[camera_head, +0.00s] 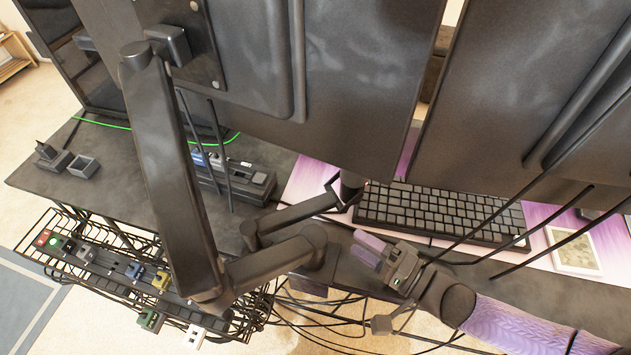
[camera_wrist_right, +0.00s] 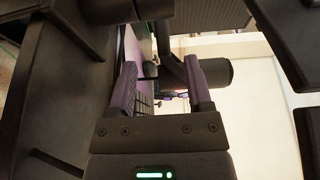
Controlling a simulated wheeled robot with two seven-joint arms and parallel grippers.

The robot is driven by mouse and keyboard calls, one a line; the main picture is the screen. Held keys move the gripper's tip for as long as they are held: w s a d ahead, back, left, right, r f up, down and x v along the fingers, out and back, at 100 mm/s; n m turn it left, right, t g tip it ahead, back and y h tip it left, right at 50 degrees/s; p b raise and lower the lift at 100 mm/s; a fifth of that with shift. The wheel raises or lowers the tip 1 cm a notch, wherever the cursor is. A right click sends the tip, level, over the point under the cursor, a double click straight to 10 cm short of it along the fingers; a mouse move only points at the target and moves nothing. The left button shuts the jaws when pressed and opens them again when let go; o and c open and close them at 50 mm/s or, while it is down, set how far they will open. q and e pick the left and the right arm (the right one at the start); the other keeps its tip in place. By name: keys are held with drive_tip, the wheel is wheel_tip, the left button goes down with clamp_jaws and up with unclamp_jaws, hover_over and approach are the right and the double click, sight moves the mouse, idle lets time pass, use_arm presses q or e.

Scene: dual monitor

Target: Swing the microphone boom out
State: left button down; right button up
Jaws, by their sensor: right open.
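A thin jointed dark arm (camera_head: 290,214), which looks like the microphone boom, reaches over the desk from a joint at the left toward a dark cylinder (camera_head: 351,186) near the keyboard. I cannot tell for sure that this cylinder is the microphone. My right gripper (camera_head: 366,248) has purple finger pads and points left, below and right of the boom, apart from it. In the right wrist view its fingers (camera_wrist_right: 160,78) are open with nothing gripped. A dark cylinder (camera_wrist_right: 215,72) shows just beyond the right-hand finger there. My left gripper is not in view.
Large monitor backs (camera_head: 360,80) fill the top. A keyboard (camera_head: 440,212), a cable tray (camera_head: 105,275) and hanging cables surround the area. The power strip (camera_head: 235,180) sits left.

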sight(313, 215)
drive_tip(key=b+x, duration=0.2)
drive_tip(key=x, duration=0.7)
drive_tip(key=shift+w+a, duration=0.3)
drive_tip(key=shift+a, duration=0.05)
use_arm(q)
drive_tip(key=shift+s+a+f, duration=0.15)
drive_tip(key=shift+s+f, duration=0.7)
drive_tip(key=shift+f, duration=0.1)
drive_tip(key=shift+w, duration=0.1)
use_arm(e)
clamp_jaws()
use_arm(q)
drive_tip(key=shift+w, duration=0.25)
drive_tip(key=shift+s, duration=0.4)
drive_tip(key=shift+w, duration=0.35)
